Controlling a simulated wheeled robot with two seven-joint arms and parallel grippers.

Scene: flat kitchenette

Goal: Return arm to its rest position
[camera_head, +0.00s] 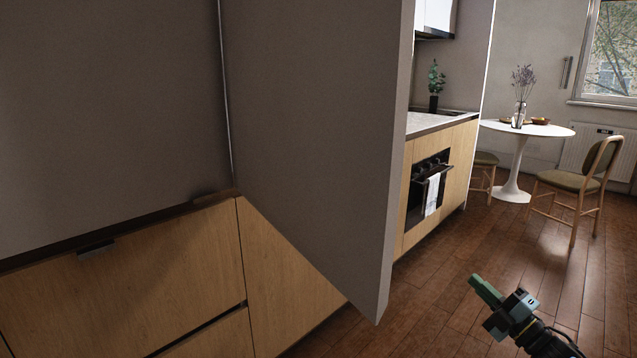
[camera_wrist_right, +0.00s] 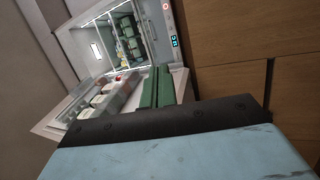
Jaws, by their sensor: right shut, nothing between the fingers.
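My right gripper (camera_head: 486,291) is at the lower right of the head view, over the wooden floor, with its arm coming in from the bottom right corner. Its green fingers are together, with nothing between them. The fingers also show in the right wrist view (camera_wrist_right: 163,87), in front of a lit, open fridge-like compartment (camera_wrist_right: 120,40). The gripper is apart from everything around it in the head view. My left gripper is in neither view.
A tall grey door-like panel (camera_head: 315,130) juts out left of the gripper, above wooden drawer fronts (camera_head: 130,270). An oven (camera_head: 428,185) with a white towel stands beyond. A round white table (camera_head: 528,129) and a chair (camera_head: 580,180) are at the back right. Open floor (camera_head: 440,270) lies between.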

